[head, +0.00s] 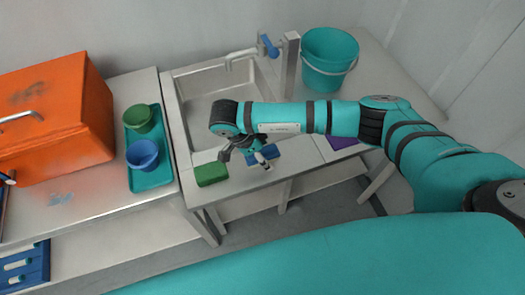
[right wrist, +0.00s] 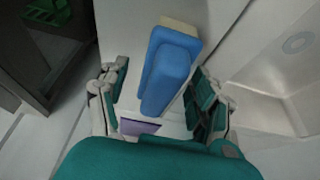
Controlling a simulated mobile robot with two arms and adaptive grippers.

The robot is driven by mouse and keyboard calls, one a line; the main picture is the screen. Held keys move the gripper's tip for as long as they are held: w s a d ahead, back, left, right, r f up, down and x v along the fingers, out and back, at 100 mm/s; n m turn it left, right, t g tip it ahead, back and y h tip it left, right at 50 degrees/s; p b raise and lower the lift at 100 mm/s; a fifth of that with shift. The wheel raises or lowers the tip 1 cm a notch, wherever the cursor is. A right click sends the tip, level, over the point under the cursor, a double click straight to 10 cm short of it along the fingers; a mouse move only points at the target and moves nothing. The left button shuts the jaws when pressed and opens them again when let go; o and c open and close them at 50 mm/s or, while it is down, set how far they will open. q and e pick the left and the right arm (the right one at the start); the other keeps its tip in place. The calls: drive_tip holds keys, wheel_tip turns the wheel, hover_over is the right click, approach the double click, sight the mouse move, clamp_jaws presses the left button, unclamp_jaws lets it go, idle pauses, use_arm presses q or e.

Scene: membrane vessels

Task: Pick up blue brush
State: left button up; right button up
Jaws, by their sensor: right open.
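The blue brush (head: 266,154) lies on the front edge of the sink counter in the head view, partly hidden behind my right gripper (head: 245,158). In the right wrist view the blue brush (right wrist: 168,72), a blue block with a pale far end, shows between the two spread fingers of my right gripper (right wrist: 158,82). The fingers stand apart on either side of it with gaps visible, and I cannot tell exactly how high they are above it. My left gripper is not in view.
A green brush (head: 211,174) lies left of the gripper, and a purple item (head: 342,143) lies to the right. Behind are the sink (head: 208,122), the faucet (head: 262,46) and a teal bucket (head: 329,58). An orange box (head: 55,120) and a teal tray (head: 152,181) with cups stand left.

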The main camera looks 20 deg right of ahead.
drive_tip(key=shift+f, duration=0.15)
drive_tip(key=c, duration=1.3)
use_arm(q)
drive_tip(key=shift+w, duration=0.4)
use_arm(e)
drive_tip(key=shift+r+b, duration=0.45)
drive_tip(key=shift+r, duration=0.15)
wheel_tip(320, 180, up, 2)
drive_tip(key=shift+w+r+b, duration=0.1)
drive_tip(key=shift+b, duration=0.55)
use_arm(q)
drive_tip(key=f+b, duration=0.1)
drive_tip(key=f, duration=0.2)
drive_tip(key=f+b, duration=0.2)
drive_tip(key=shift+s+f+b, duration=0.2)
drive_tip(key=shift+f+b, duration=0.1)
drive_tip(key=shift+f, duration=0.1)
use_arm(e)
drive_tip(key=s+a, duration=0.3)
drive_tip(key=s+a+r, duration=0.1)
drive_tip(key=s+a, duration=0.7)
drive_tip(key=shift+s+a+r, duration=0.15)
drive_tip(key=shift+s+r, duration=0.1)
drive_tip(key=shift+r, duration=0.1)
